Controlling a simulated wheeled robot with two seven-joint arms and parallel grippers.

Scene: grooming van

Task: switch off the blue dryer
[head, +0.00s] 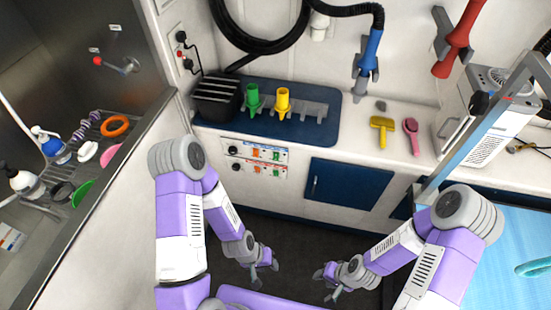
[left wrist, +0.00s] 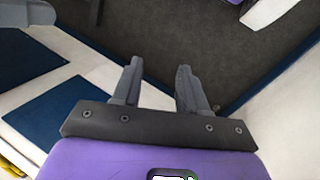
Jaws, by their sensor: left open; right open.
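The blue dryer nozzle (head: 369,50) hangs in a grey holder on the back wall, with a black ribbed hose running from its top to the left. A red dryer (head: 459,38) hangs in a holder to its right. I cannot make out a switch on the blue dryer, nor whether it runs. My left gripper (head: 264,266) is low over the dark floor, open and empty, well below and left of the blue dryer. Its two fingers (left wrist: 158,88) stand apart in the left wrist view. My right gripper (head: 327,284) is also low over the floor, open and empty.
The counter holds a black box (head: 217,98), green (head: 253,98) and yellow (head: 283,102) nozzles, a yellow brush (head: 382,129) and a pink brush (head: 412,134). Switch panels (head: 254,150) are on the cabinet front. A tub is at left, a blue grooming table (head: 510,245) at right.

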